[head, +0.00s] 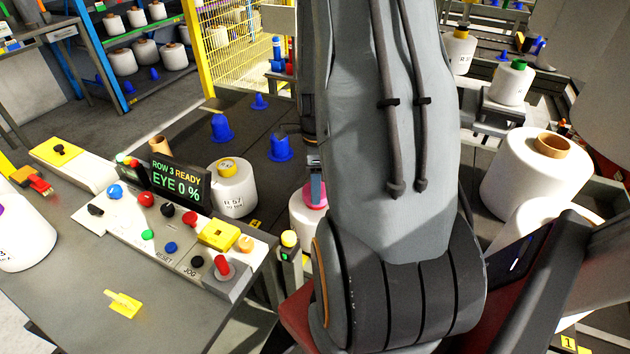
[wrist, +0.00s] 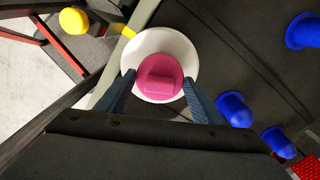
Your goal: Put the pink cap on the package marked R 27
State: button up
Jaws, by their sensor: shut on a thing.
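The pink cap (head: 317,194) is between the fingers of my gripper (wrist: 158,82), which is shut on it. In the wrist view the pink cap (wrist: 160,78) is near the centre of the round top of a white package (wrist: 160,38). In the head view this white package (head: 304,226) is partly hidden behind my arm, and the cap is at its top. I cannot tell whether the cap is seated or slightly above. No marking on this package can be read.
A white package (head: 233,190) with a yellow cap, its label reading like R 57, stands to the left. Blue cones (head: 221,128) stand behind it. A control panel with a display (head: 178,180) reading "ROW 3 READY EYE 0 %" is at left. Large white bobbins (head: 535,180) stand at right.

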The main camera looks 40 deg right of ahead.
jog(key=shift+f, duration=0.45)
jog(key=shift+f, duration=0.35)
jog(key=o, duration=1.1)
jog(key=shift+r+b, duration=0.85)
jog(key=shift+r, duration=3.1)
jog(key=s+a+r+n, duration=0.1)
jog(key=a+r+n, duration=0.2)
jog(key=a+n, duration=0.9)
jog(key=s+a+r+n+t, duration=0.1)
jog(key=a+r+n, duration=0.1)
jog(key=a+n, duration=1)
jog(key=shift+s+a+r+n, duration=0.15)
jog(key=shift+s+r+n, duration=0.25)
jog(key=shift+n, duration=0.8)
